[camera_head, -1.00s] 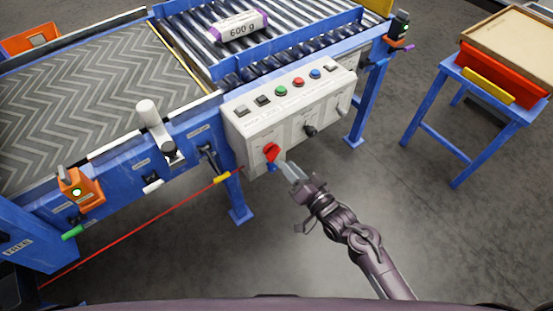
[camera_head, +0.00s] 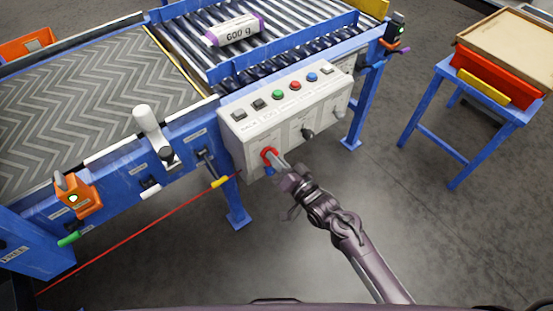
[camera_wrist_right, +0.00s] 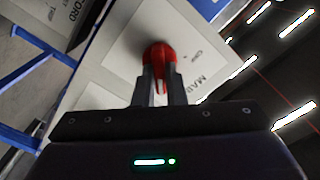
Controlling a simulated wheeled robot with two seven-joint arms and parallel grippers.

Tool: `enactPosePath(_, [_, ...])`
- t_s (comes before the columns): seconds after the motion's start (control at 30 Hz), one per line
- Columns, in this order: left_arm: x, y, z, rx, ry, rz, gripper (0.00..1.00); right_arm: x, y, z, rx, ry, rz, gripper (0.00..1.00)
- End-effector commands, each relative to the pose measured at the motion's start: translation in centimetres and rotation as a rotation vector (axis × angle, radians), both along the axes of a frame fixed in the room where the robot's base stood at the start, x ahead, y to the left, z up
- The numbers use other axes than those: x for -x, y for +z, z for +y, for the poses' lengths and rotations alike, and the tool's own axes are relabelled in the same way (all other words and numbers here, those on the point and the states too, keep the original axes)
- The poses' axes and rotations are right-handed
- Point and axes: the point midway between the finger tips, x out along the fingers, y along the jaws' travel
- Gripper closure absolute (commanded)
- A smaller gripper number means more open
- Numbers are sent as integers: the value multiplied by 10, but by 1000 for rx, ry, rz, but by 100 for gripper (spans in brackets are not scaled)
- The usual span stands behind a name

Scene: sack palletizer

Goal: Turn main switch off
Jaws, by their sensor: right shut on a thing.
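The red main switch knob (camera_head: 268,154) sits on the left part of the front face of the light grey control box (camera_head: 240,148). My right gripper (camera_head: 277,161) reaches the knob from the front right, and its fingers are shut on it. In the right wrist view the red knob (camera_wrist_right: 159,58) stands between the two fingertips (camera_wrist_right: 160,83) in front of a white label plate, with lettering partly visible. The fingers hide part of the knob. My left gripper is not in view.
The control box has several push buttons on top and a black knob (camera_head: 307,133) to the right of the red one. A red cord (camera_head: 140,232) runs low at the left. A 600 g sack (camera_head: 234,30) lies on the rollers. A blue stand (camera_head: 430,145) is at the right.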

Motion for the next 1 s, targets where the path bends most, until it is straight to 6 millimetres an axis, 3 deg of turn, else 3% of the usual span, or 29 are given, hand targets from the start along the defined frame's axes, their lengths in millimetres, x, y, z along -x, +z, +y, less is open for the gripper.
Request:
enactPosePath(0.47, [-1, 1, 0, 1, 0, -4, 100, 0, 0, 0, 88, 1, -63, 100])
enactPosePath(1.0, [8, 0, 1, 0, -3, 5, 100, 2, 1, 2, 474, 1, -344, 100])
